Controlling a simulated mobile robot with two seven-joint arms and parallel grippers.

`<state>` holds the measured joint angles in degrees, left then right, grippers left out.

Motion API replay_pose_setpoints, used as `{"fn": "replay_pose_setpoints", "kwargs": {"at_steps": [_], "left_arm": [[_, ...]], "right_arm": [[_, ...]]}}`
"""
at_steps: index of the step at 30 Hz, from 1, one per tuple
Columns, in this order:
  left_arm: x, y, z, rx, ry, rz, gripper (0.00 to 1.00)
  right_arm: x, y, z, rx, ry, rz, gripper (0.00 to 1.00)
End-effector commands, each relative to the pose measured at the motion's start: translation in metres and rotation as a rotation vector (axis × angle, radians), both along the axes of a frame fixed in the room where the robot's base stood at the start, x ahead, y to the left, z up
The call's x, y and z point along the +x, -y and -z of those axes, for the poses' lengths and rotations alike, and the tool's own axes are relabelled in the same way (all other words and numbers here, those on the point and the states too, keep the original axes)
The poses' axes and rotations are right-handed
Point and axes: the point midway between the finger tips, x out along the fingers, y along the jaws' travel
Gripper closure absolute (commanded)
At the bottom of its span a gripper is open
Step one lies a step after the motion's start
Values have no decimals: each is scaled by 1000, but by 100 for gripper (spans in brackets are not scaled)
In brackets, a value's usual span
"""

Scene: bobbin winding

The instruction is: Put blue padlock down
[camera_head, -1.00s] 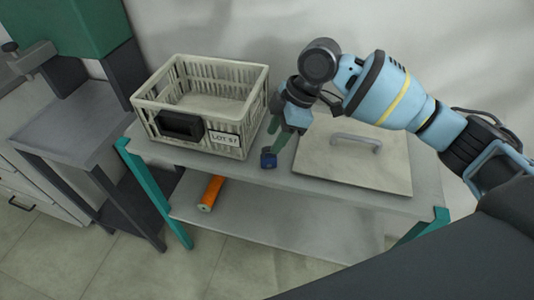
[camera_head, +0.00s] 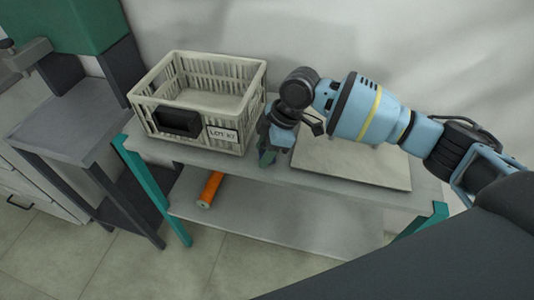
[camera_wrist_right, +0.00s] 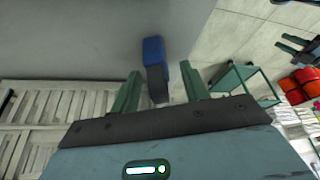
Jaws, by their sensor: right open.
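The blue padlock (camera_wrist_right: 154,52) shows in the right wrist view, with its blue body against the grey table top and a dark part toward my gripper. My right gripper (camera_wrist_right: 160,83) is open, with one green finger on each side of the padlock's near, dark end. I cannot tell whether the fingers touch it. In the head view my right gripper (camera_head: 267,157) points down at the front edge of the table (camera_head: 330,186), just right of the crate, and the padlock cannot be made out there. My left gripper does not show in the head view.
A cream slatted crate (camera_head: 146,119) with a black front piece and a lot label stands left of my gripper. A flat pale board (camera_head: 352,169) lies to the right. An orange roll (camera_head: 210,189) lies on the lower shelf (camera_head: 280,219).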

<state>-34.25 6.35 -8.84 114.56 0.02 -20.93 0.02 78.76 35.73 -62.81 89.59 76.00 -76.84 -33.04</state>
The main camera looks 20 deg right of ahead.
Motion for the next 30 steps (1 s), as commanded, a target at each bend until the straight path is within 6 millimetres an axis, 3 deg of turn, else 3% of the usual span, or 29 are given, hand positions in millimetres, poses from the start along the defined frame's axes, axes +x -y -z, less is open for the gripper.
{"fn": "replay_pose_setpoints", "kwargs": {"at_steps": [5, 16, 30], "left_arm": [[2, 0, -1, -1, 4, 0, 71], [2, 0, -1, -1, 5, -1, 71], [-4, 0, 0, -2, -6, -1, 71]], "right_arm": [[0, 0, 0, 0, 0, 0, 55], [0, 0, -1, 0, 0, 0, 100], [1, 0, -12, 1, 2, 1, 100]]}}
